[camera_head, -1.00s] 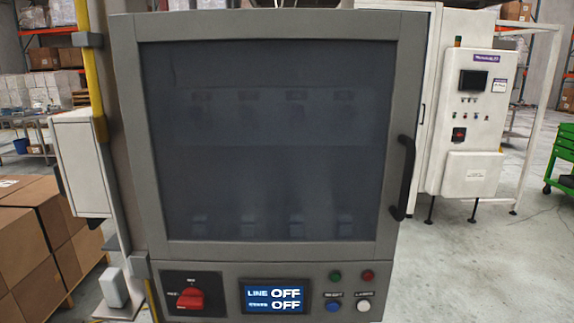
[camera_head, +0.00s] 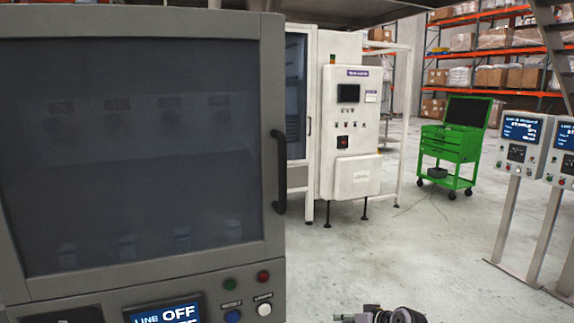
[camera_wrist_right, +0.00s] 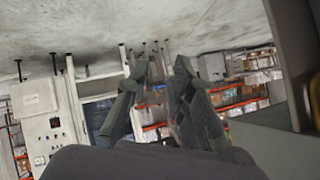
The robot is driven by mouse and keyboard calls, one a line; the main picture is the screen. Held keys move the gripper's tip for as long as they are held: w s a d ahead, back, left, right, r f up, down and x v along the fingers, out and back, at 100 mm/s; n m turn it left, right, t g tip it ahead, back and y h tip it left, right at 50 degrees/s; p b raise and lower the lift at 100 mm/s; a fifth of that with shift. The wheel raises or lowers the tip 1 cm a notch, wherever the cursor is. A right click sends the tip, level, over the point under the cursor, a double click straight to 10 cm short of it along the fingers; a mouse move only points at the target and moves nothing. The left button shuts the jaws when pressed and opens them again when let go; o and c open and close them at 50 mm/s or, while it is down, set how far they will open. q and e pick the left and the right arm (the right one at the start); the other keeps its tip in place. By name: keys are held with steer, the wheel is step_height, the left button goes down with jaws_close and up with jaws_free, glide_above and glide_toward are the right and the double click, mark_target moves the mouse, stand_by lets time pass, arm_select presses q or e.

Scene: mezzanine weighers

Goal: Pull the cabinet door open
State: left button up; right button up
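The cabinet (camera_head: 268,262) stands at the left of the head view. Its grey-framed door (camera_head: 272,75) has a dark window and looks shut. A black vertical bar handle (camera_head: 279,172) is on the door's right side. My right gripper (camera_wrist_right: 158,68) shows in the wrist view with its two fingers apart and nothing between them. In the head view only part of my right arm's end shows at the bottom edge, below and right of the handle and apart from it. My left gripper is out of view.
A white machine (camera_head: 350,130) stands behind, right of the cabinet. A green tool cart (camera_head: 452,150) and two display stands (camera_head: 510,140) are farther right. The floor (camera_head: 400,245) between them is clear. Buttons and a screen (camera_head: 165,312) sit below the door.

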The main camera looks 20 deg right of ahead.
step_height(320, 180, up, 31)
steer(key=a+n+t+y+b, duration=0.1)
steer(key=n+t+y+b, duration=0.15)
steer(key=n+y, duration=0.2)
steer(key=s+a+r+n+g+y, duration=0.1)
steer(key=s+a+r+n+y, duration=0.3)
steer(key=s+r, duration=0.6)
steer(key=s+a+r+n+g+y, duration=0.25)
steer(key=s+r+n, duration=0.25)
steer(key=s+r, duration=0.5)
steer(key=w+r+p+x, duration=0.1)
steer(key=p+x, duration=0.1)
steer(key=x, duration=0.7)
steer(key=w+d+r+p+x, duration=0.1)
steer(key=r+p+x, duration=0.1)
steer(key=x, duration=0.7)
steer(key=shift+r+t+p, duration=0.2)
steer(key=shift+t+p, duration=0.1)
steer(key=shift+p, duration=0.35)
jaws_close()
